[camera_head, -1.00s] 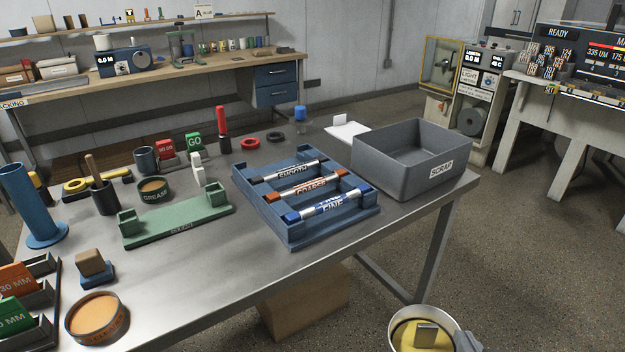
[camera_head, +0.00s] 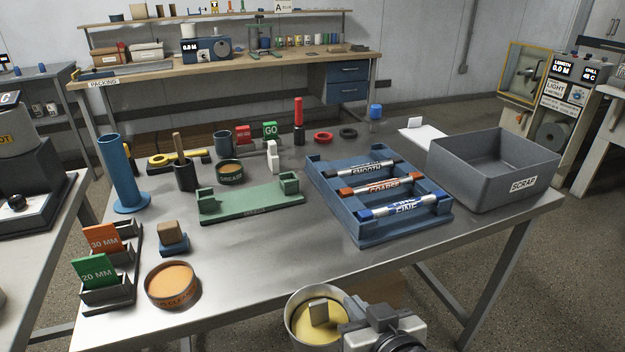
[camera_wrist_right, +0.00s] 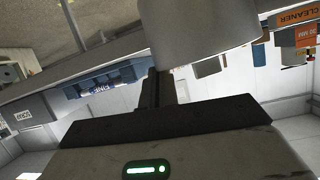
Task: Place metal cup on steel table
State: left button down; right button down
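The metal cup (camera_head: 295,333), a round pot with yellow content, is at the bottom middle of the head view. It is held upright in front of the steel table's near edge. My right gripper (camera_head: 330,314) is shut on its rim, with one finger inside the cup. In the right wrist view the cup (camera_wrist_right: 195,32) hides the space between the fingertips. The steel table (camera_head: 300,255) has a bare strip along its near side. My left gripper is not in view.
A blue rack (camera_head: 440,228) with several rods and a grey scrap bin (camera_head: 475,182) fill the table's right side. A green stand (camera_head: 245,208), an orange-filled tin (camera_head: 172,286) and a gauge holder (camera_head: 108,296) stand left. Free table lies between the tin and the rack.

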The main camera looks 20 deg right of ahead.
jog(key=shift+w+a+f, duration=0.1)
jog(key=shift+a+f, duration=0.1)
notch_tip(320, 180, down, 2)
jog(key=b, duration=0.3)
jog(key=shift+f, duration=0.25)
jog(key=shift+r, duration=0.15)
